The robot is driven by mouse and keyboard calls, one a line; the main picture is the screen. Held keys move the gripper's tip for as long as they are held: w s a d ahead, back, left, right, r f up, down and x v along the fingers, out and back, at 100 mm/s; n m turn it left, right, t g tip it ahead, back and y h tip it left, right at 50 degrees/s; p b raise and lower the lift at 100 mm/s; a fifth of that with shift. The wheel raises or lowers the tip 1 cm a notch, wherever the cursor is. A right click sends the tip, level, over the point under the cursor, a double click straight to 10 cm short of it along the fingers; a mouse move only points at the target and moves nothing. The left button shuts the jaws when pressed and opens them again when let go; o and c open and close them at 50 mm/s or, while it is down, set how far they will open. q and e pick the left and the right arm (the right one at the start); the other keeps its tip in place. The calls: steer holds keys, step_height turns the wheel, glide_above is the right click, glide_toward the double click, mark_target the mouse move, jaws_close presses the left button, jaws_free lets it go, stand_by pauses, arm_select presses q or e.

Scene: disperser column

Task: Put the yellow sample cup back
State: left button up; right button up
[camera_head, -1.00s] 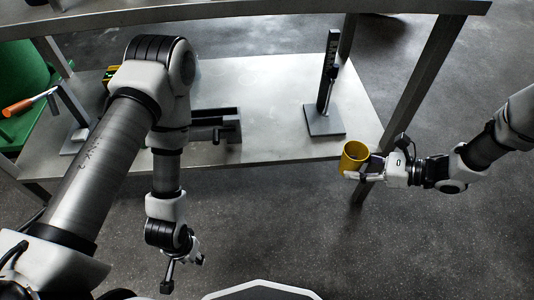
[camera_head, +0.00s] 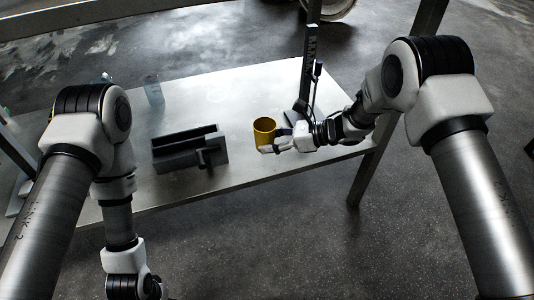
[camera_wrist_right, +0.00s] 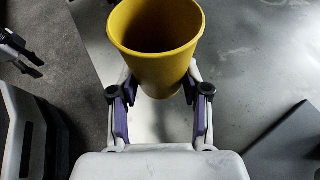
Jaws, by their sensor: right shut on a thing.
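The yellow sample cup (camera_head: 264,131) is upright in my right gripper (camera_head: 274,146), over the right part of the metal table (camera_head: 245,90). In the right wrist view, the cup (camera_wrist_right: 156,55) sits between the two purple-padded fingers of the right gripper (camera_wrist_right: 160,98), its open mouth toward the camera and its inside dark. I cannot tell whether its bottom touches the table. My left arm hangs at the near left in the head view, its gripper cut off by the lower edge. It shows small and dark at the wrist view's top left (camera_wrist_right: 24,52); its opening is unclear.
A dark block-shaped device (camera_head: 180,158) stands on the table left of the cup. A clear container (camera_head: 153,90) stands behind it. A dark upright stand (camera_head: 307,70) is behind my right gripper; its base plate (camera_wrist_right: 290,148) shows in the wrist view. The table between device and cup is bare.

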steer(key=f+b, duration=0.1)
steer(key=f, duration=0.1)
steer(key=a+f+b, duration=0.1)
steer(key=f, duration=0.1)
steer(key=shift+w+b, duration=0.3)
steer(key=shift+w, duration=0.1)
steer(key=shift+r, duration=0.25)
steer(key=shift+f, duration=0.15)
steer(key=o, duration=1.3)
steer(key=shift+d, duration=0.1)
steer(key=shift+r, duration=0.3)
steer(key=p+v, duration=0.5)
steer(key=v, duration=0.6)
steer(key=shift+s+d+r+p, duration=0.1)
steer(key=shift+d+r+p, duration=0.05)
steer(key=shift+d+p, duration=0.2)
steer(key=shift+d, duration=0.1)
